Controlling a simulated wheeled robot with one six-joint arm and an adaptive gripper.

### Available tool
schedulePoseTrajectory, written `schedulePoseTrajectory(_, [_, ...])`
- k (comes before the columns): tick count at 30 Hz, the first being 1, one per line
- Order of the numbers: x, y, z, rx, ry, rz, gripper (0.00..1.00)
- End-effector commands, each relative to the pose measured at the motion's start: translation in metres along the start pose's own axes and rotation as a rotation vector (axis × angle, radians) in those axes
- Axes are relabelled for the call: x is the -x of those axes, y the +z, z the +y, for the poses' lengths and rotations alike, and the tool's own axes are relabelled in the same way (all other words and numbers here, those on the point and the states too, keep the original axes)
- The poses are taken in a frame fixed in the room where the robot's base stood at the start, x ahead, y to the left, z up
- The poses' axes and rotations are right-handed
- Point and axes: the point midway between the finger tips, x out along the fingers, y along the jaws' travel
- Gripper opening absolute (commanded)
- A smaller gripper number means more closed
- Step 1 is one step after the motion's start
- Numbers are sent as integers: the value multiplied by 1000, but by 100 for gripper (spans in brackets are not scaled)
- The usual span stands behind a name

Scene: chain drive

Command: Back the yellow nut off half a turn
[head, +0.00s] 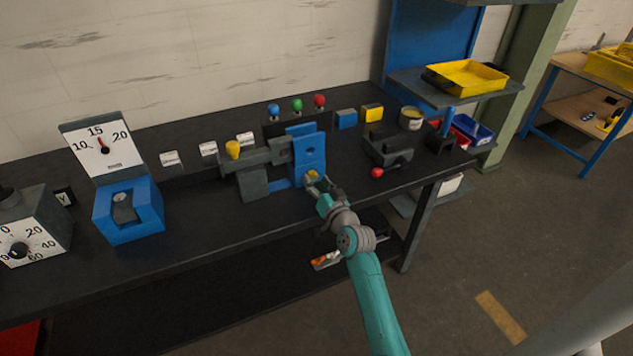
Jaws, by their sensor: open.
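The yellow nut (311,175) sits low on the front of the blue upright bracket (308,148) on the black workbench. My gripper (314,180) is at the nut, with its fingers open and close around or beside it. The fingers hide part of the nut, and I cannot tell whether they touch it. My arm reaches up to it from the lower right.
Left of the bracket is a grey fixture (254,183) with a yellow knob (233,149). A vise (387,150) with a red-ended handle (377,173) stands close on the right. A blue scale (128,212) stands farther left. The bench front between scale and fixture is clear.

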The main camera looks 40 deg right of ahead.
Motion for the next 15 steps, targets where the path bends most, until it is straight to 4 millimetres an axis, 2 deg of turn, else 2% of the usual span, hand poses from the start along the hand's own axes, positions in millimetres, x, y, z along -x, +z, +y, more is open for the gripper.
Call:
schedulePoseTrajectory(11, [-6,0,0,-1,0,-1,56])
schedulePoseTrajectory(12, [-6,0,0,-1,0,-1,54])
schedulePoseTrajectory(15, [-6,0,0,-1,0,-1,29])
